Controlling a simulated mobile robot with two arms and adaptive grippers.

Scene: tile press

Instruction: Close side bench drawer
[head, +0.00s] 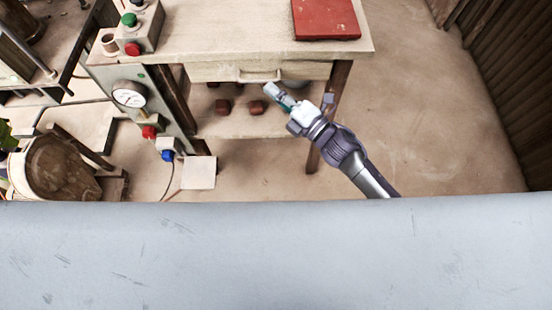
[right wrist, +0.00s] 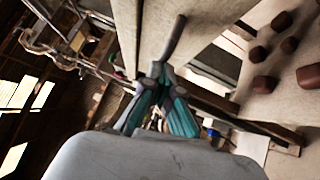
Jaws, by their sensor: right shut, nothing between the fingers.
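The side bench drawer (head: 215,72) is a pale wooden front under the bench top, with a bar handle (head: 260,76) at its middle. I cannot tell whether a gap is left behind the front. My right gripper (head: 272,92) is shut and empty, just in front of and below the handle. In the right wrist view the shut fingertips (right wrist: 158,72) are close to the lower end of the dark handle bar (right wrist: 175,38) on the pale drawer front (right wrist: 205,35). Whether they touch it is unclear. My left gripper is out of view.
The bench top (head: 230,35) carries a red book-like slab (head: 325,19) and a button box (head: 140,28). Several brown lumps lie on the lower shelf (head: 235,125). A gauge panel (head: 130,95) stands left of the bench. The floor (head: 430,110) to the right is clear.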

